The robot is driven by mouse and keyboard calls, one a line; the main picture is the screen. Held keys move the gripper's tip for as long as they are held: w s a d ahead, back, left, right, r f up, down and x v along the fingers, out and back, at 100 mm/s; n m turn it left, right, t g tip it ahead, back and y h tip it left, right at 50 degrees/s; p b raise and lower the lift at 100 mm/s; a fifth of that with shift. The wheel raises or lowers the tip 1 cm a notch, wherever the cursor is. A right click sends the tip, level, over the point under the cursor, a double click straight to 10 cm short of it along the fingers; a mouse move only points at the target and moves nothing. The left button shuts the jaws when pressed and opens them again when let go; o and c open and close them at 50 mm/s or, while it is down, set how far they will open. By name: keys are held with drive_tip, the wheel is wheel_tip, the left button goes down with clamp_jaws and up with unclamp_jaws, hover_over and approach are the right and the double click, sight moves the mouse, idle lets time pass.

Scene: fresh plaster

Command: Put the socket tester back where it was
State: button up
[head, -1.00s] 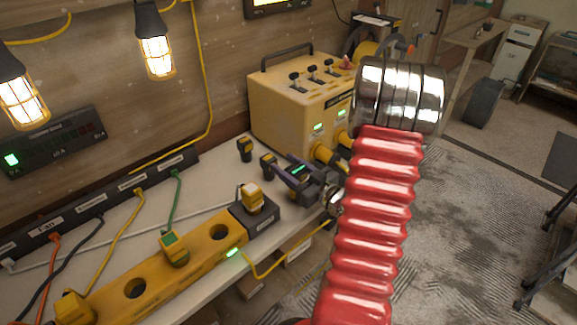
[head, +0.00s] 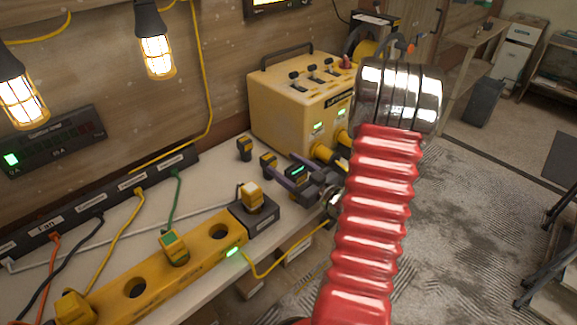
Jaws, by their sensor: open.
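A small yellow block-shaped device (head: 251,196), which looks like the socket tester, sits upright in a black labelled holder (head: 264,218) on the bench, at the right end of the yellow socket strip. My gripper (head: 281,168) has purple fingers and is open. It is behind and to the right of the device, apart from it and low over the bench. A small yellow-and-black plug (head: 267,161) is close to the fingertips; I cannot tell whether they touch. Nothing visible is held. My red arm hides part of the bench's right end.
The yellow socket strip (head: 205,252) holds a green-marked plug (head: 174,246) and a yellow plug (head: 75,306). Another small plug (head: 244,149) stands behind. A yellow switch box (head: 290,105) stands behind my gripper. Cables run from the black power strip (head: 90,204).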

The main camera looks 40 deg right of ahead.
sight(302, 176)
drive_tip(key=shift+r, duration=0.1)
drive_tip(key=s, duration=1.2)
drive_tip(key=shift+d, duration=0.15)
drive_tip(key=shift+s, duration=0.15)
idle(0.7)
